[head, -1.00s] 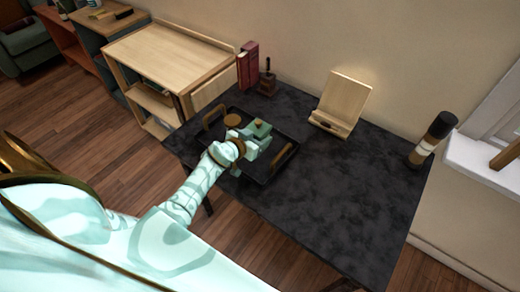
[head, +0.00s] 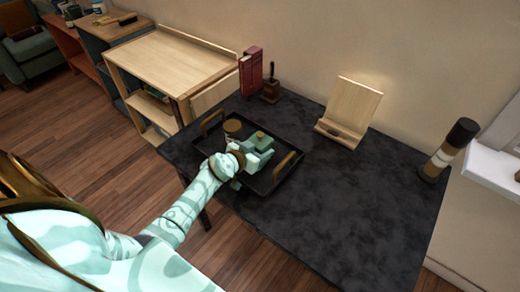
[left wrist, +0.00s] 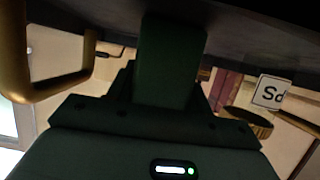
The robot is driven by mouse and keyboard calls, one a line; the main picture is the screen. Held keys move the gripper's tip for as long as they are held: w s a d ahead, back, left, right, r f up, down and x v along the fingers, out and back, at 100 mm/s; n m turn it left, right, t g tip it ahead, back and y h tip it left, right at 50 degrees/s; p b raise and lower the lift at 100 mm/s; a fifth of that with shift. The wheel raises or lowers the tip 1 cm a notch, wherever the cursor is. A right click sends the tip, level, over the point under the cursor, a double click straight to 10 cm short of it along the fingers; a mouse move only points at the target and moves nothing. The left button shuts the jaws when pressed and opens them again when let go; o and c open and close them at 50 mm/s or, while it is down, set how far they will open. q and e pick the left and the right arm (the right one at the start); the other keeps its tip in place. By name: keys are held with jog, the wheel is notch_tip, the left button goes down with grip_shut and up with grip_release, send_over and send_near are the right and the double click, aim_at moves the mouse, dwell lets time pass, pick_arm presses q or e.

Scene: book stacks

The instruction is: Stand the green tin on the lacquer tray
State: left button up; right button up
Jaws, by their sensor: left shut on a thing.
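The green tin (head: 261,138) is over the inside of the dark lacquer tray (head: 262,181), which has two brown handles. My left gripper (head: 257,153) is shut on the tin from the near side and hides its lower part. In the left wrist view the tin (left wrist: 171,60) appears as a dark green block between the jaws, reaching up to the dark tray surface (left wrist: 262,30). The tin looks upright; I cannot tell whether its base touches the tray. My right gripper is in neither view.
A jar with a brown lid (head: 232,126) stands in the tray close to the tin. Red books (head: 250,72), a small wooden holder (head: 270,90), a wooden stand (head: 350,110) and a dark-topped cylinder (head: 446,150) stand along the back of the black table. The table's right half is clear.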

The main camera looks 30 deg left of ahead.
pick_arm(q)
jog(key=o, duration=1)
jog(key=shift+s+r+p, duration=0.2)
jog(key=shift+r+p, duration=0.1)
jog(key=p+v, duration=0.5)
jog(key=v, duration=0.6)
jog(key=shift+s, duration=0.25)
